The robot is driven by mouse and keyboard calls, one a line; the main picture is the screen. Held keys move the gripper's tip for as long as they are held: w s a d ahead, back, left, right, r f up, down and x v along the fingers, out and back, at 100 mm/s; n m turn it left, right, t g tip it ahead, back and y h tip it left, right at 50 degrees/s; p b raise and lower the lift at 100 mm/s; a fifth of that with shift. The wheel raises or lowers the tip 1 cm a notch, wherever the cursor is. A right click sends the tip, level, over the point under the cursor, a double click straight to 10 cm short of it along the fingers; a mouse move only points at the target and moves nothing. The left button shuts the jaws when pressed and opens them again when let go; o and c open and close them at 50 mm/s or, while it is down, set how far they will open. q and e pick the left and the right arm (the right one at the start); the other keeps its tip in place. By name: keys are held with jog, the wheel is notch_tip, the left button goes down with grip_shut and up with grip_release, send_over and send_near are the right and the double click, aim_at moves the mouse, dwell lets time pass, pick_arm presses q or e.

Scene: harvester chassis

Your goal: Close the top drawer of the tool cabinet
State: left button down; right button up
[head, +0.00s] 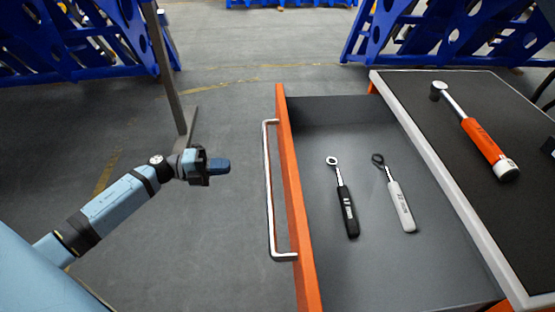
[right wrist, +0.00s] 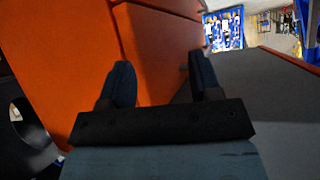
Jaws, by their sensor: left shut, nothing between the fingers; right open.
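The top drawer (head: 285,180) of the tool cabinet stands pulled out in the head view. Its orange front carries a silver bar handle (head: 268,190), and its grey inside is exposed. The cabinet top (head: 430,110) is dark with a light rim, to the right of the drawer. My left gripper (head: 222,166) is shut and empty, left of the handle and apart from it in the picture. My right gripper (right wrist: 160,62) shows only in the right wrist view, open, with orange panels (right wrist: 158,50) beyond its fingers. I cannot tell whether it touches them.
A black-handled ratchet (head: 345,200) and a white-handled ratchet (head: 398,200) lie in the drawer. An orange-handled wrench (head: 480,140) lies on the cabinet top. Blue frames (head: 80,40) stand at the back.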

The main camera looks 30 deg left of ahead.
pick_arm(q)
jog(key=x, duration=1.3)
jog(key=shift+d, duration=0.2)
pick_arm(e)
jog(key=shift+s, duration=0.25)
pick_arm(q)
jog(key=shift+r, duration=0.1)
jog(key=shift+w+d, duration=0.1)
pick_arm(e)
jog(key=shift+r, duration=0.1)
pick_arm(q)
send_over(374, 173)
jog(key=shift+s+p, duration=0.2)
jog(key=shift+p, duration=0.25)
jog(key=shift+r, duration=0.15)
pick_arm(e)
jog(key=shift+a+r, duration=0.1)
jog(key=shift+r, duration=0.15)
pick_arm(q)
jog(key=shift+w+d+r, duration=0.1)
jog(key=shift+r, duration=0.05)
pick_arm(e)
jog(key=shift+s+f, duration=0.1)
jog(key=shift+f, duration=0.05)
